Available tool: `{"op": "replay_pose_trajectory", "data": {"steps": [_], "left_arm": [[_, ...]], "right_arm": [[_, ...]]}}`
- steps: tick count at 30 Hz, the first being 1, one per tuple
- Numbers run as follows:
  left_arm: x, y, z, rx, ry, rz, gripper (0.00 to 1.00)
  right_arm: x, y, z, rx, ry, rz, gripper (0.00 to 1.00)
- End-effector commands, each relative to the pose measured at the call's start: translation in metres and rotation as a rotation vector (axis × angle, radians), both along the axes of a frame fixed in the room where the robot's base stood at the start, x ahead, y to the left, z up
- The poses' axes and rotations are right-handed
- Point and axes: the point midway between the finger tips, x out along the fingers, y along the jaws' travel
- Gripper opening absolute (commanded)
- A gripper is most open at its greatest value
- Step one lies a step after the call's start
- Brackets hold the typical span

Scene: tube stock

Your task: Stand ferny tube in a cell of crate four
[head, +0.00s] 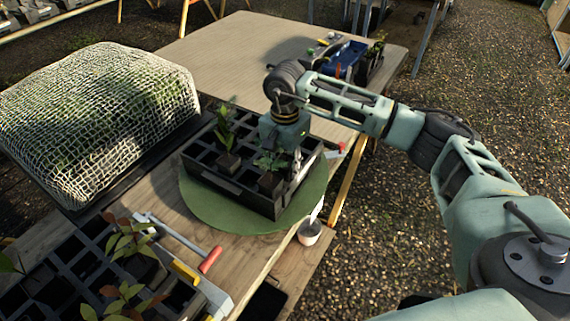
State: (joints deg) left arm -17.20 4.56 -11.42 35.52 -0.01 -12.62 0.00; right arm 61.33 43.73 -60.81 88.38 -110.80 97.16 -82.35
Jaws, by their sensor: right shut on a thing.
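A black celled crate (232,187) stands on a round green mat; no number on it is readable. My right gripper (295,170) points down over its right front part and is shut on a tube with feathery green leaves (271,161), seemingly the ferny tube. The dark pot of this tube (270,182) is at the crate's front right cells; how deep it sits cannot be told. The gripper's fingers partly hide the cells there. Another leafy tube (228,160) stands in the crate, left of and behind it. My left gripper is not in view.
A second crate (62,258) with leafy plants is at lower left, beside a red-handled tool (210,260). A net-covered tray (95,125) is at left. A blue bin (350,58) stands at the back right. A small pot (309,233) is near the table edge. The far tabletop is mostly clear.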

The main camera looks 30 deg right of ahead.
Motion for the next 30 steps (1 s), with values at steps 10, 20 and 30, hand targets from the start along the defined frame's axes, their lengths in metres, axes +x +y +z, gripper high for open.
{"op": "replay_pose_trajectory", "data": {"steps": [10,20,30], "left_arm": [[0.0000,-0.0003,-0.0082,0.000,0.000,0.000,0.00],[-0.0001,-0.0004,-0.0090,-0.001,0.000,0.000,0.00],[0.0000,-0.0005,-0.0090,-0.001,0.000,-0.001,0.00]], "right_arm": [[-0.0040,0.0003,-0.0130,-0.004,0.014,0.003,0.06],[-0.0039,0.0005,-0.0138,-0.003,0.015,0.003,0.06],[-0.0040,0.0003,-0.0134,-0.003,0.015,0.003,0.59]]}}
